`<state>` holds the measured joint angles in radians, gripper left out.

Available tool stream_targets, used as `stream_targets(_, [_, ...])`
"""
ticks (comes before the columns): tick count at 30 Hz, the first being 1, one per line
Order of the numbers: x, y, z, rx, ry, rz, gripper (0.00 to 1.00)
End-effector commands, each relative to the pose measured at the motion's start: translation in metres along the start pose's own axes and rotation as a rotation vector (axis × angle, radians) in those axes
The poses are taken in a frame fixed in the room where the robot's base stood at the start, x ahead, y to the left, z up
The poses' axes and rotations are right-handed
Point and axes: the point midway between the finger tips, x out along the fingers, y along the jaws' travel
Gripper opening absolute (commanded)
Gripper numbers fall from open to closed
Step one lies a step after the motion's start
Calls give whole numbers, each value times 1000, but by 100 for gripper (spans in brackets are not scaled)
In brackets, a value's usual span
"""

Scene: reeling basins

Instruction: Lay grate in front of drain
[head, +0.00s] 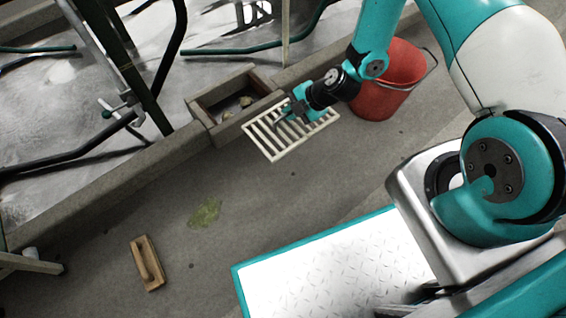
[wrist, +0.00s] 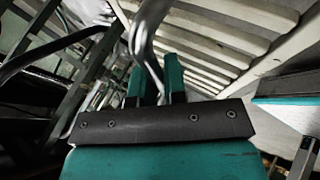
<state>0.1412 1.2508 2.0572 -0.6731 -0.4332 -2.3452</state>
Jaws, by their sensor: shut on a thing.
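The grate (head: 272,146) is a pale slatted rectangle. In the head view it hangs from my gripper (head: 290,112), just in front of the drain (head: 232,106), a box-like opening with a stone rim and some lumps inside. The grate's far left corner is close to the drain's front rim; whether it touches the floor I cannot tell. In the wrist view my gripper (wrist: 155,85) is shut on a metal handle-like part (wrist: 146,40), and the grate's slats (wrist: 215,45) fill the upper right.
A red bucket (head: 388,85) stands right behind the grate. A low stone curb (head: 110,172) runs along the basin. A wooden float (head: 148,263) lies on the floor at lower left, near a green patch (head: 205,212). The floor in front of the grate is clear.

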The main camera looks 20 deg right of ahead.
Motion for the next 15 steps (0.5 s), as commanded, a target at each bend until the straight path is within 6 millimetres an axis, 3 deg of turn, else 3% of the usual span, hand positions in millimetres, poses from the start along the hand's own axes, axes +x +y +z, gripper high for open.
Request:
stream_targets(1, [10,-9,4,1,0,4,0])
stream_targets(10, [23,-27,9,0,1,5,0])
stream_targets(15, [49,-47,19,-1,3,3,0])
